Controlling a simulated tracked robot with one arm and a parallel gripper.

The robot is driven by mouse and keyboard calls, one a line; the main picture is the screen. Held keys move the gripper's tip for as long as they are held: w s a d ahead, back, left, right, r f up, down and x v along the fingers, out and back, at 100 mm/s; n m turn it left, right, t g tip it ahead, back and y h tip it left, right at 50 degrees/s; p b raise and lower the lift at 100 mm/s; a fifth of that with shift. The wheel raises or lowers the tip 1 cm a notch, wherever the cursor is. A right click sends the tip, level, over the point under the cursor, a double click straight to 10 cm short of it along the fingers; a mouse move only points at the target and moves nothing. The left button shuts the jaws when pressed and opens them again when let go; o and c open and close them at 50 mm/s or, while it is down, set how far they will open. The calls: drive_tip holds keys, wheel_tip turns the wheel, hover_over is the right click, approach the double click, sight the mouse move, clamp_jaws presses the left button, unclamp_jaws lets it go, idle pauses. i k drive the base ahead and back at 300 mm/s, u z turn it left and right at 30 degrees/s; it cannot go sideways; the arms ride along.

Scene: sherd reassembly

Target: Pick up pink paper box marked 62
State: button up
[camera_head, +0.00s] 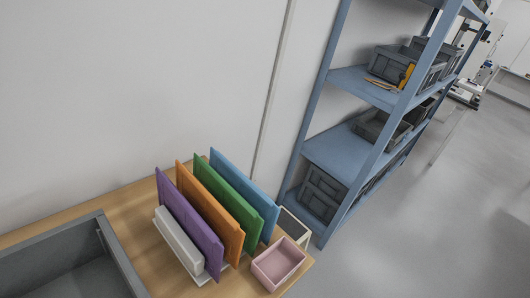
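A pink open-topped box (278,264) stands at the right front corner of a wooden table (140,212), low in the picture and right of centre. It looks empty. No number 62 can be read on it from here. My gripper is not in view, so its place relative to the box does not show.
A white rack (177,242) holds purple (188,225), orange (210,212), green (230,205) and blue (246,195) upright panels close left of the box. A grey crate (118,262) is at lower left. A blue shelf unit (345,150) with grey bins stands behind right. Floor at right is clear.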

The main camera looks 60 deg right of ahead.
sight(278, 263)
drive_tip(key=z, duration=0.05)
drive_tip(key=k, duration=1.2)
drive_tip(key=z, duration=0.9)
drive_tip(key=i, duration=1)
drive_tip(key=u, duration=0.05)
drive_tip(key=k, duration=0.55)
